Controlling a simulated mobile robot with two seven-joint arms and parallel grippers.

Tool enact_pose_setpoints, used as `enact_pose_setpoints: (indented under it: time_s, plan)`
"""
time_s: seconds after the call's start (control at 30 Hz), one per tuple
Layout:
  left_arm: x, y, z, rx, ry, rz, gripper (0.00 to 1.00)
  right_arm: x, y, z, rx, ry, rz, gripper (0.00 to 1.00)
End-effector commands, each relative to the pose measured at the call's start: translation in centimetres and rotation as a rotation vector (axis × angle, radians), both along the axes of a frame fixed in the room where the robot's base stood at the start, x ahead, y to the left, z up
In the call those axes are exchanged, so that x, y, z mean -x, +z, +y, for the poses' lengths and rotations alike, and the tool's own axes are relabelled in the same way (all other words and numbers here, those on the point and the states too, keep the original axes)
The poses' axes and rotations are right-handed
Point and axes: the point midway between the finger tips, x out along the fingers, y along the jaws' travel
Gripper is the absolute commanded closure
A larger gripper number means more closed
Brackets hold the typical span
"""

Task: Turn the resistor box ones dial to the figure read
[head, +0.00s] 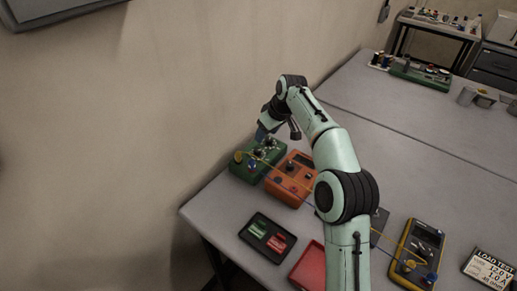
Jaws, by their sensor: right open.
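A green box (246,173) with several knobs on top sits near the table's left edge. An orange box (285,192) with a dark display and knobs stands right beside it. I cannot tell from labels which one is the resistor box, and no dial figures are legible. My right gripper (262,134) points down at the far side of the green box, above or near its knobs. It is open, small in view and partly hidden by its wrist; contact with a knob cannot be told. A card (490,268) reads "LOAD TEST 12.0 V 1.0 A", with a lower line unclear. My left gripper is out of view.
A black tray (252,228) holds green and red pieces beside a red tray (305,268). A wall stands close behind the green box. The right middle tabletop (440,150) is clear.

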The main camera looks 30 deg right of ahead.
Motion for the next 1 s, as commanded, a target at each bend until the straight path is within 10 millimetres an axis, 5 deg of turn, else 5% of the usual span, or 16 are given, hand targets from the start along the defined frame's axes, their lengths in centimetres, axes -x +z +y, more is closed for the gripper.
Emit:
enact_pose_setpoints:
  time_s: [0.43,0.93,1.0]
  plan:
    - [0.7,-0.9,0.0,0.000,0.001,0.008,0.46,-3.3,-8.5,0.8,0.000,-0.002,0.004,0.45]
    - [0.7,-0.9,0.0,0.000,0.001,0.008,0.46,-4.0,-10.1,0.9,0.001,-0.004,0.001,0.45]
    - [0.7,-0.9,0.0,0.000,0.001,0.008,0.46,-4.0,-10.1,0.9,0.001,-0.004,0.001,0.62]
